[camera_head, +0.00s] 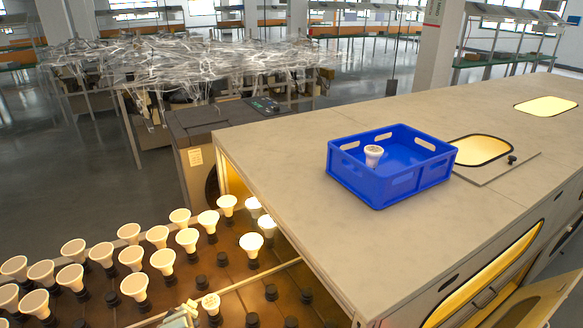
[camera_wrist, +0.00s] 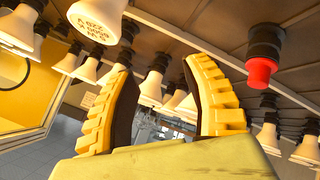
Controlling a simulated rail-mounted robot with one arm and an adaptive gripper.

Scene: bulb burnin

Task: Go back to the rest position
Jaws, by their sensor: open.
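My gripper (camera_wrist: 162,85) is open in the wrist view, its two yellow-ridged fingers apart with nothing clearly held between them. In the wrist view a bulb with printed text (camera_wrist: 97,20) is close by, above the left finger. Whether any finger touches a bulb I cannot tell. A socket with a red part (camera_wrist: 262,70) is to the right of the right finger. The rest of my arm is out of view.
Rows of white bulbs (camera_head: 131,258) stand in sockets on the brown board, some lit; several sockets are empty. A blue crate (camera_head: 400,185) with one bulb (camera_head: 373,155) sits on the grey cabinet top (camera_head: 290,150). Lit openings (camera_head: 545,106) are at right.

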